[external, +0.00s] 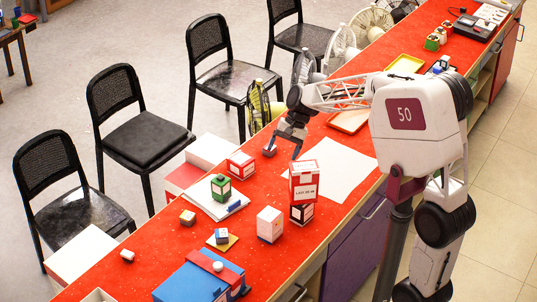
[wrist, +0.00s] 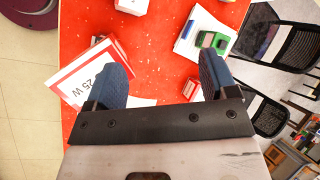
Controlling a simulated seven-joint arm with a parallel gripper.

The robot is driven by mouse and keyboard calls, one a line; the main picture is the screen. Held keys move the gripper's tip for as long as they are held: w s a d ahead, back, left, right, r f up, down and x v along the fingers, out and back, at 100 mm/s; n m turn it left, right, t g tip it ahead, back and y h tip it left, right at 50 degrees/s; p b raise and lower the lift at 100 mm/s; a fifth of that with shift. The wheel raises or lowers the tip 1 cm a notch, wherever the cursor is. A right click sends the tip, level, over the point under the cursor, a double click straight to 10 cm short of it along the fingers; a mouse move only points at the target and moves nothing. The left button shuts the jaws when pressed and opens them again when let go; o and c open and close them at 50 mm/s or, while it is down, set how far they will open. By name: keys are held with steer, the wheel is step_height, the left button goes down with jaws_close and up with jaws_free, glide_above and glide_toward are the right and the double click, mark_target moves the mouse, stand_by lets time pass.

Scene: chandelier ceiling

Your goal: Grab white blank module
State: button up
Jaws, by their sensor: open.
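A plain white box (external: 270,223), the likeliest white blank module, stands upright on the red counter in the external view. It is left of a red-and-white box stack. A white box (wrist: 132,6) is partly cut off at the top of the wrist view. My gripper (external: 283,151) is open, above the counter and farther back than the white box. In the wrist view, my gripper (wrist: 157,52) has its two blue fingers spread, with bare red counter between them. The left finger partly covers a box marked "25 W" (wrist: 88,74).
The red-and-white stack (external: 304,182) stands close beside the white box. A green box (external: 221,188) sits on a white pad, with a red-and-white box (external: 240,164) behind it. A blue case (external: 190,283) and small blocks are nearer the front. Black chairs line the left side.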

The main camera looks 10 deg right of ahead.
steer(key=w+a+f+m+g+y, duration=0.1)
steer(key=a+f, duration=0.2)
steer(key=a, duration=0.5)
steer(key=w+a+f+g, duration=0.1)
steer(key=a+f, duration=0.1)
steer(key=a, duration=0.6)
steer(key=m+g+y, duration=0.1)
steer(key=m+g, duration=0.2)
steer(key=g, duration=0.3)
glide_toward(128, 252)
steer(key=x, duration=0.4)
steer(key=shift+s, duration=0.3)
steer(key=shift+s+a+f, duration=0.1)
steer(key=shift+a, duration=0.15)
steer(key=shift+x, duration=1.25)
steer(key=shift+s, duration=0.1)
steer(key=shift+x, duration=2.55)
steer(key=shift+f, duration=0.1)
